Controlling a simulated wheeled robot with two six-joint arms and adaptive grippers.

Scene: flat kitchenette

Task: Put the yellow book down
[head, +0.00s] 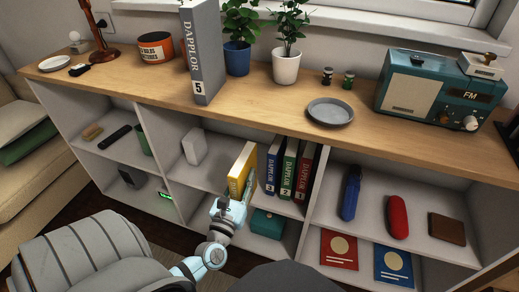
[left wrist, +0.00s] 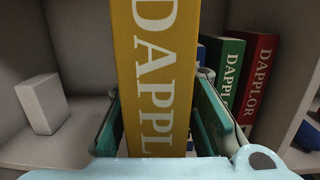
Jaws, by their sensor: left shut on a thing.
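The yellow book (head: 241,171) is upright in the upper middle compartment of the shelf unit, left of a row of books. Its spine fills the middle of the left wrist view (left wrist: 153,60) and reads DAPPL. My left gripper (head: 236,196) is shut on the yellow book, with a finger on each side of its spine. The book's lower end is hidden by the gripper, so I cannot tell whether it touches the shelf board. My right gripper is not in view.
Blue (head: 274,165), green (head: 289,168) and red (head: 305,172) books stand just right of the yellow book. A white block (head: 194,146) stands to its left, with bare shelf between. A grey book (head: 203,55) stands on the wooden top (head: 250,103).

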